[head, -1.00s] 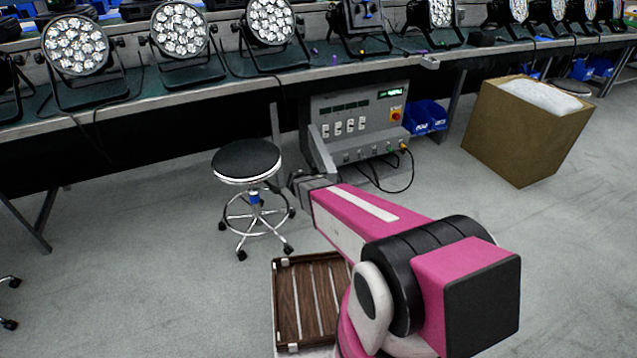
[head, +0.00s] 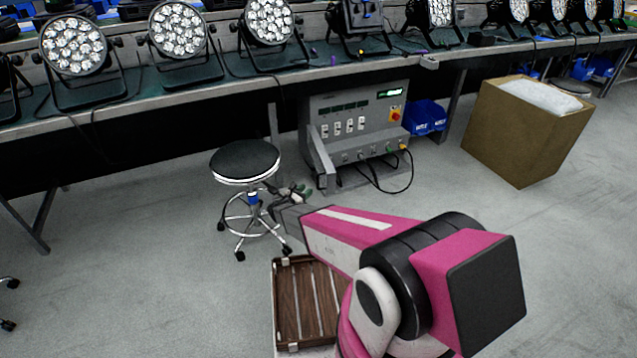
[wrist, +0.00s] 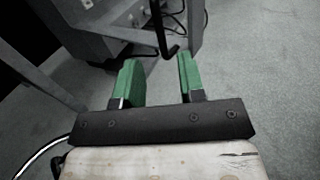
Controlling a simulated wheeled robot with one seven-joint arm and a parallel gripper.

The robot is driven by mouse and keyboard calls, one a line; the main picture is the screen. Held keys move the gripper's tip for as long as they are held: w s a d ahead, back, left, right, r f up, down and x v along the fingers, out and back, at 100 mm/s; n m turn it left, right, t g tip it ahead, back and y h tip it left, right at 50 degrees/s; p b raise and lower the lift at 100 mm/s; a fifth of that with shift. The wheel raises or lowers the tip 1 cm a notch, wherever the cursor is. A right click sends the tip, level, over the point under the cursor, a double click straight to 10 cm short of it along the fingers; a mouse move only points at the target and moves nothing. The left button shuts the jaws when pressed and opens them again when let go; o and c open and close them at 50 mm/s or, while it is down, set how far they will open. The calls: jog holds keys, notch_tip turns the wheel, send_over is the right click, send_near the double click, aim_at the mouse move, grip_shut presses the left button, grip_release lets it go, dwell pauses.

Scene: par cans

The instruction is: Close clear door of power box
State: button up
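The grey power box (head: 358,120) stands under the workbench, with white switches, a green display and a red button on its front. Its lower part also shows at the top of the wrist view (wrist: 110,22). I cannot make out the clear door in either view. My gripper (head: 297,190) is in front of the box and to its lower left, beside the stool. In the wrist view its two green fingers (wrist: 158,78) are apart with grey floor between them. A dark hooked bar or cable (wrist: 168,40) shows just beyond the fingertips; I cannot tell whether it touches them.
A round black stool (head: 246,160) stands left of my gripper. A brown slatted case (head: 308,300) lies on the floor in front. Blue bins (head: 428,117) and a large cardboard box (head: 525,135) are at the right. Stage lights line the workbench (head: 200,97).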

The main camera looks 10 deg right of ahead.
aim_at(318, 187)
jog(key=x, duration=0.9)
grip_shut()
